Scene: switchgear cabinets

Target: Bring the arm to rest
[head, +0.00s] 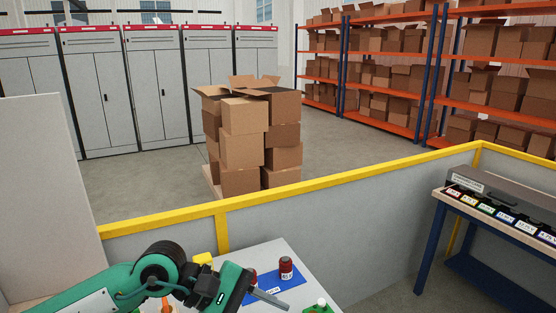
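My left arm comes in from the lower left, green with black joints. Its black gripper with grey fingers (270,298) is over the small light table (262,253), pointing right and a little down. I cannot tell whether the fingers are apart, and no held thing shows between them. A dark red and white cylinder (286,268) stands upright on a blue mat (292,286), just behind the fingers. A second red thing is partly hidden behind the gripper. My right gripper is not in view.
A yellow-topped barrier (222,216) runs behind the table. A green thing (319,306), a yellow thing (203,259) and an orange thing (166,305) are close to the arm. Cardboard boxes (243,130) and grey cabinets (108,95) are beyond.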

